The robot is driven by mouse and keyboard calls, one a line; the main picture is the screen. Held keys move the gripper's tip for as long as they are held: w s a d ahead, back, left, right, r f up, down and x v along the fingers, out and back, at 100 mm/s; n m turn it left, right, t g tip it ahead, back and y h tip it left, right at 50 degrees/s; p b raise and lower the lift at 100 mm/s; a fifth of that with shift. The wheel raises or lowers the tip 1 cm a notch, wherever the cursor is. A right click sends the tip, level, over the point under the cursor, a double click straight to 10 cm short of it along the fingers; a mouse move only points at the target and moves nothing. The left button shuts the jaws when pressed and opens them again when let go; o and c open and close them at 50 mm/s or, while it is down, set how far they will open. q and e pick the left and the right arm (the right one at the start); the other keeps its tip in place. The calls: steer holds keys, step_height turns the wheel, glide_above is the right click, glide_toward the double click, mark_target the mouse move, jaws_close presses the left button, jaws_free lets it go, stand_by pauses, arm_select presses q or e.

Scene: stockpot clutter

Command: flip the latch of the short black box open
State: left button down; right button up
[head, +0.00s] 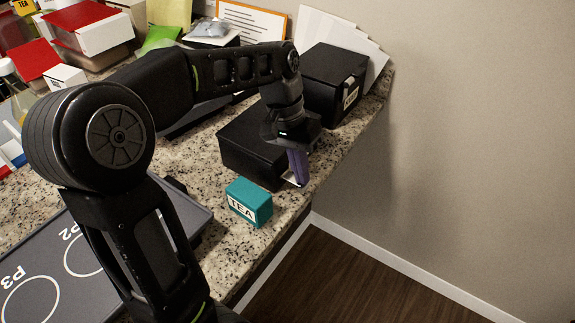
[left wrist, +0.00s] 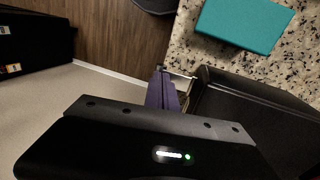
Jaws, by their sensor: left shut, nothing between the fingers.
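The short black box (head: 240,150) sits on the granite counter near its edge, with its lid down. Its front faces the counter edge and is partly hidden by my left gripper (head: 298,168). A bit of white label shows beside the fingers. In the left wrist view, the box (left wrist: 255,115) lies right of my purple fingers (left wrist: 160,92). A small metal latch part (left wrist: 184,92) shows between fingers and box; the fingers are shut, empty and right beside it. I cannot tell whether they touch it. My right gripper is not in view.
A teal TEA box (head: 250,202) stands just in front of the short box. A taller black box (head: 335,80) with a label stands behind it, against white panels. A grey tray (head: 190,215) lies to the left. Free space lies beyond the counter edge.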

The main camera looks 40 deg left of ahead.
mark_target(293, 178)
arm_select(q)
steer(key=shift+r, duration=0.25)
steer(key=p+v, duration=0.6)
steer(key=v, duration=0.1)
steer(key=shift+a, duration=0.2)
steer(key=shift+s, duration=0.1)
